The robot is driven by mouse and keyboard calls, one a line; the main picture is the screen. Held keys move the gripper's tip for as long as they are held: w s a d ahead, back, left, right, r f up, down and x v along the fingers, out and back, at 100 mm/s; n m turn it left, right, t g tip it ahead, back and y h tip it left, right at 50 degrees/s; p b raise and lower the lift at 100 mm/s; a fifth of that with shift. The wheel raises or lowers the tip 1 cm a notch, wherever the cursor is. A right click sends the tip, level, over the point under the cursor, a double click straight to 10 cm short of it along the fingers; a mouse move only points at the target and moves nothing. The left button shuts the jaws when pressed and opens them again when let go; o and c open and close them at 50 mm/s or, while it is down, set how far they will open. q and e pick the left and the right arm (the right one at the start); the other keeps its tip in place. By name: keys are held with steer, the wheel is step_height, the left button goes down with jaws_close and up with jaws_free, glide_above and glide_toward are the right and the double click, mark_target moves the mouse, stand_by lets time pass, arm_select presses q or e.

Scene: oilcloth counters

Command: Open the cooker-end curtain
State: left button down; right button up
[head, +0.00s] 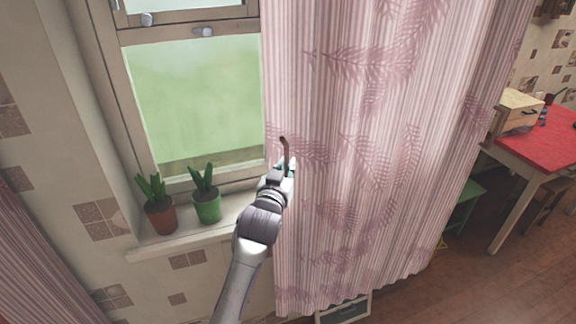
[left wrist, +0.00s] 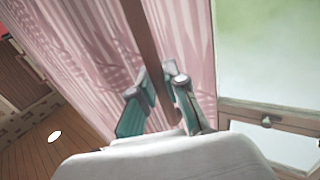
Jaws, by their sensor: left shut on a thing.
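A pink striped curtain with a leaf pattern (head: 370,130) hangs over the right part of the window and down towards the floor. It also shows in the left wrist view (left wrist: 80,50). My left gripper (head: 287,168) is at the curtain's left edge, in front of the window side. In the left wrist view its teal fingers (left wrist: 158,98) are shut on a narrow brown rod (left wrist: 143,35) that runs up along the curtain. The rod's bent end (head: 285,146) shows in the head view. How the rod joins the curtain is hidden. My right gripper is not in view.
A window (head: 190,100) shows left of the curtain. Another striped curtain (head: 35,265) hangs at lower left. A red-topped table (head: 545,140) stands at right.

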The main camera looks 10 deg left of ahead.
arm_select(q)
steer(key=c, duration=1.5)
jaws_free()
steer(key=shift+a+r, duration=0.1)
steer(key=shift+a, duration=0.1)
steer(key=shift+o, duration=0.3)
steer(key=s, duration=1.2)
